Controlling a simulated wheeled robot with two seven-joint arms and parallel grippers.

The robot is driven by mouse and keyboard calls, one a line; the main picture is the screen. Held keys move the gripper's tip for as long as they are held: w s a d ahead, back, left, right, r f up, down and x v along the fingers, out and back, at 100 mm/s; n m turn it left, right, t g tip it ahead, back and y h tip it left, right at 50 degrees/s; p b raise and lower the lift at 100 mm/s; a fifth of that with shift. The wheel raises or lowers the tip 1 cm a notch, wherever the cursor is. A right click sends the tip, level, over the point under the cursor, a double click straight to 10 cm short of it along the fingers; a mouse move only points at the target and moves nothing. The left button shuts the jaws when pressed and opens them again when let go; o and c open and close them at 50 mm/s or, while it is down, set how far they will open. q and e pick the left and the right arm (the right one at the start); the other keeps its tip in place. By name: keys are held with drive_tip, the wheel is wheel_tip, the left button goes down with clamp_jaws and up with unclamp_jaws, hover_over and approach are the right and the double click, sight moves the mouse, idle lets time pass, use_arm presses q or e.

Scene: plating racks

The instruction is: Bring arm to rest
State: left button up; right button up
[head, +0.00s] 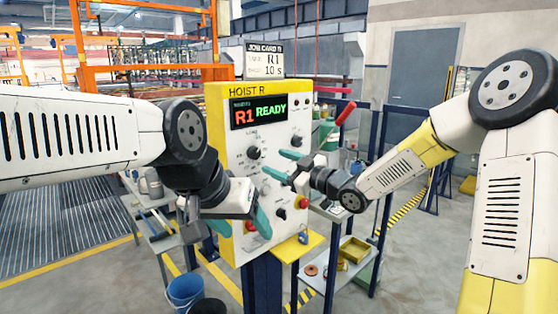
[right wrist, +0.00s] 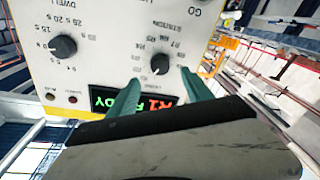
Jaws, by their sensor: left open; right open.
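The yellow and white hoist panel (head: 230,150) stands upright in front of me, with a lit display (head: 258,112) reading "R1 READY". My right gripper (head: 280,164) is open and empty in front of the panel's face. In the right wrist view its two teal fingers (right wrist: 160,78) are spread either side of a black knob (right wrist: 160,64) in the picture, and I cannot tell whether they touch it. My left gripper (head: 260,218) is lower, in front of the lower part of the panel. It is open, holding nothing that I can see, and its wrist partly hides its fingers.
A job card (head: 265,60) reading R1 and 10 s stands on the panel. A red-handled lever (head: 345,113) sticks up at its right. A yellow tray (head: 354,248) lies on a low bench at right. A blue bucket (head: 185,290) stands on the floor at lower left.

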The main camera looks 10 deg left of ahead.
drive_tip(key=shift+d, duration=0.3)
drive_tip(key=s+d+m+h, duration=0.5)
drive_tip(key=d+h, duration=0.2)
drive_tip(key=d, duration=0.4)
drive_tip(key=s+d+m+h, duration=0.45)
drive_tip(key=d+h, duration=0.25)
drive_tip(key=d, duration=0.4)
drive_tip(key=s+d+f+m+g, duration=0.1)
drive_tip(key=s+d+m, duration=0.1)
drive_tip(key=s, duration=0.8)
drive_tip(key=s+d+f+m+g, duration=0.1)
drive_tip(key=s+m, duration=0.3)
drive_tip(key=s, duration=0.6)
drive_tip(key=shift+d+m+g, duration=0.35)
drive_tip(key=shift+d+g, duration=0.2)
drive_tip(key=shift+g, duration=0.25)
